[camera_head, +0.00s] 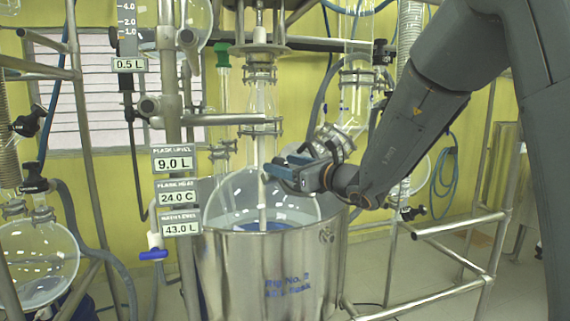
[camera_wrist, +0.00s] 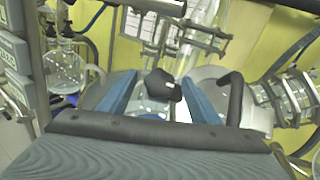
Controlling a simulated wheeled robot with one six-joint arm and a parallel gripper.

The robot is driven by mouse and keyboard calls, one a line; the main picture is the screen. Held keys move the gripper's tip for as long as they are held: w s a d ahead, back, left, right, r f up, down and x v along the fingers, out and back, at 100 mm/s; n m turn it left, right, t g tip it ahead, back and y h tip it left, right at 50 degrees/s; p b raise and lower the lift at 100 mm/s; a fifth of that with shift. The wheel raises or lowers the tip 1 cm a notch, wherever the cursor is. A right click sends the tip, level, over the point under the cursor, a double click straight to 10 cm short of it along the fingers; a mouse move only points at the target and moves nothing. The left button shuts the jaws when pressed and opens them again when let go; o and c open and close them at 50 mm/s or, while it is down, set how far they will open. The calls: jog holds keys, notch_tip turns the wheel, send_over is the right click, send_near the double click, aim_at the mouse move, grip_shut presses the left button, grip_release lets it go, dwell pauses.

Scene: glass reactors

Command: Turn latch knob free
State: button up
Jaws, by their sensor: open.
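In the wrist view a black faceted knob (camera_wrist: 163,84) shows between the two blue fingers of my gripper (camera_wrist: 155,80). It lies closer to the right finger, and I cannot tell whether they touch. The fingers are apart, with a gap on the left side of the knob. A black curved handle (camera_wrist: 235,92) stands just outside the right finger. In the head view my gripper (camera_head: 284,166) is above the right part of a steel vessel (camera_head: 268,270), in front of the glass flask (camera_head: 240,198). The knob cannot be made out there.
Glass necks with metal clamps (camera_head: 261,75) rise behind my gripper. A ribbed metal-clamped joint (camera_wrist: 290,95) is close on the right in the wrist view. Readout labels (camera_head: 178,193) hang at the left, and a steel frame rail (camera_head: 460,223) runs at the right.

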jog(key=shift+c, duration=0.4)
jog(key=c, duration=1)
